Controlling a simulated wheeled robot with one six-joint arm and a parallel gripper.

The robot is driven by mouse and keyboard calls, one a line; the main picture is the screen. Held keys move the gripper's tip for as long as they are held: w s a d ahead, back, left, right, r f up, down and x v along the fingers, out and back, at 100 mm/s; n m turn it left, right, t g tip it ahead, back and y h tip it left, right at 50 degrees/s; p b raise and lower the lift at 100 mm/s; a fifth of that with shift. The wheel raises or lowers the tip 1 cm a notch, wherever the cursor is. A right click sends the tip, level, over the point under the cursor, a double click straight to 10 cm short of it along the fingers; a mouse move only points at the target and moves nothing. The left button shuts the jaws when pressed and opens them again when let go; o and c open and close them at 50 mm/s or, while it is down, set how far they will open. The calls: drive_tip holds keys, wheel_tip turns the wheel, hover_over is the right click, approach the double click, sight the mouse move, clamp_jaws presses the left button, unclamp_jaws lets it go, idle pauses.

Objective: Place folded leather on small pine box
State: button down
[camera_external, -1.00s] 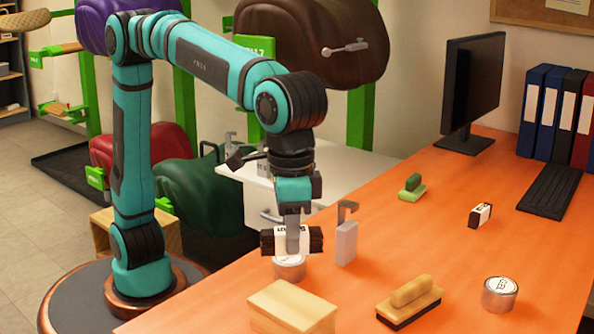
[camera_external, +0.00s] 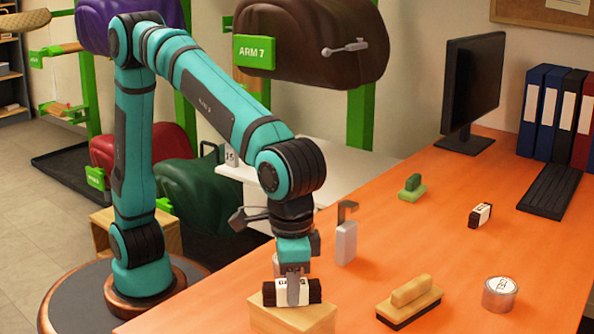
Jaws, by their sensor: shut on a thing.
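My gripper (camera_external: 297,287) is shut on the folded leather (camera_external: 314,290), a dark roll with a white printed band. It holds the leather level, directly over the small pine box (camera_external: 285,318) near the table's front left. The leather's underside looks very close to the box top or touching it; I cannot tell which. The gripper and leather hide the back of the box top.
The orange table (camera_external: 430,240) also bears a grey hooked block (camera_external: 346,240), a wooden brush (camera_external: 408,300), a round tin (camera_external: 499,293), a second banded dark roll (camera_external: 480,215) and a green brush (camera_external: 412,188). Another tin (camera_external: 277,266) is mostly hidden behind my gripper.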

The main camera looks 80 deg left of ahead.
drive_tip(key=c, duration=1.1)
unclamp_jaws()
drive_tip(key=shift+f, duration=0.1)
drive_tip(key=shift+c, duration=0.2)
wheel_tip(320, 180, up, 12)
